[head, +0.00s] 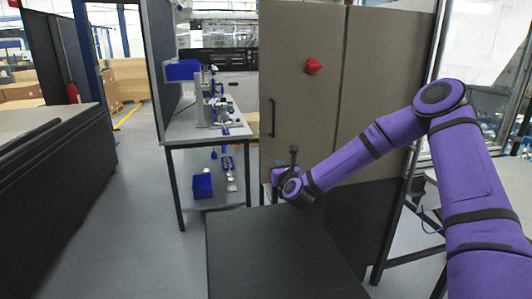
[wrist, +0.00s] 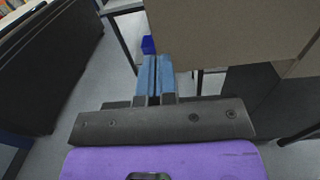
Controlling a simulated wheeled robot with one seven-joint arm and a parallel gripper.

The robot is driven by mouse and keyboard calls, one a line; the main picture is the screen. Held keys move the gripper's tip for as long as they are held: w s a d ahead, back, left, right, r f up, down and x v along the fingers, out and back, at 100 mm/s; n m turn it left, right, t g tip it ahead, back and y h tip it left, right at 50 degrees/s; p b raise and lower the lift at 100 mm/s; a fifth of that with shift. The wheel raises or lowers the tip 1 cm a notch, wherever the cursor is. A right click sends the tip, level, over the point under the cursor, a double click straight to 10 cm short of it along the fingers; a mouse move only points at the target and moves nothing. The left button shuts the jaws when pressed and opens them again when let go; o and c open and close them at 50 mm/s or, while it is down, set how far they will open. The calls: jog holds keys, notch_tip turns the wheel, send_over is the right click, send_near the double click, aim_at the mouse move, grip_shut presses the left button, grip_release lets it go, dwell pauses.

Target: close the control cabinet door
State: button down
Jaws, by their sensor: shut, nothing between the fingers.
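The control cabinet is tall and grey-brown, with a left panel (head: 310,110) that looks like the door and another panel (head: 385,95) to its right. A dark vertical seam parts the two panels. The door carries a black bar handle (head: 271,117) near its left edge and a red knob (head: 313,66). How far the door stands open is hard to tell. My gripper (head: 274,174) is low in front of the door's lower left part. In the wrist view its blue fingers (wrist: 156,62) are together and empty, beside the panel's lower left edge (wrist: 200,45). Contact is unclear.
A workbench (head: 205,130) with blue bins and small parts stands behind, left of the cabinet. A long dark counter (head: 50,190) lines the left side. Open floor (head: 150,210) lies between counter and bench.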

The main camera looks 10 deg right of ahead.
aim_at(266, 150)
jog(key=w, duration=1.3)
jog(key=shift+w+a, duration=0.2)
jog(key=shift+a, duration=0.15)
jog(key=shift+w, duration=0.1)
